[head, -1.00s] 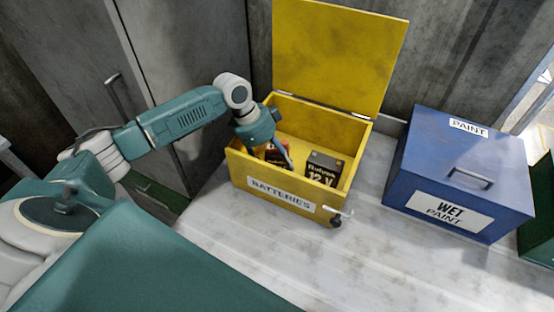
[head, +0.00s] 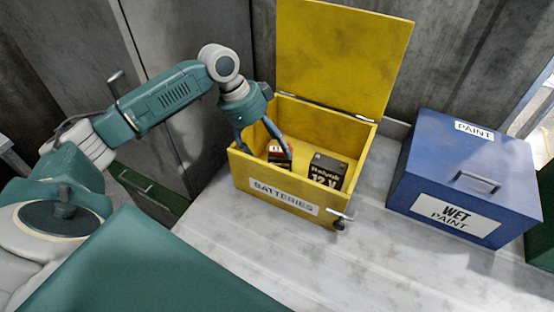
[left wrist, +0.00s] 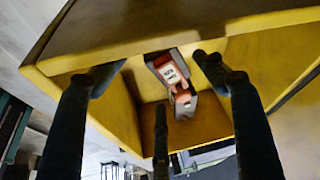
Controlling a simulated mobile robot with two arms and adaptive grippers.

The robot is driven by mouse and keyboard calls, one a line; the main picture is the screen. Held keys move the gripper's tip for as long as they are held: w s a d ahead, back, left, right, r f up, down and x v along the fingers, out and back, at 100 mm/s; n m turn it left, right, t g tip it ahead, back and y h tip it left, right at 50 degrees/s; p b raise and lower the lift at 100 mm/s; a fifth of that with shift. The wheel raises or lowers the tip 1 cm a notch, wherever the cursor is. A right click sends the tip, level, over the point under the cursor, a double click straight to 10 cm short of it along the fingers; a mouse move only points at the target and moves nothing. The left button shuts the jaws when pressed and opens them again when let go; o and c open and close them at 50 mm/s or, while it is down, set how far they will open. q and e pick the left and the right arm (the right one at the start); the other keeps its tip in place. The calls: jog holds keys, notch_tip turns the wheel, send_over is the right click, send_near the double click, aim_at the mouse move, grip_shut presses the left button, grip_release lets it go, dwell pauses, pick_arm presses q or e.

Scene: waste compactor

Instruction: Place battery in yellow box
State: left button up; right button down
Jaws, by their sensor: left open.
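A small red-and-dark battery (head: 279,152) lies inside at the left, partly hidden by a finger. A larger black 12 V battery (head: 327,172) sits inside to its right. My left gripper (head: 264,150) is open over the left part of the box, with its fingers spread. In the left wrist view the red battery (left wrist: 170,74) shows between the open fingers, apart from them, inside the yellow box (left wrist: 205,122). My right gripper is not in view.
A blue paint box (head: 415,185), closed, with a handle on top, stands to the right of the yellow box. A green container shows at the right edge. Grey cabinet doors (head: 185,45) stand behind my left arm.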

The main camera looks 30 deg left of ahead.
pick_arm(q)
jog(key=v, duration=0.4)
jog(key=shift+s+r, duration=0.1)
jog(key=shift+r, duration=0.3)
dwell(0.8)
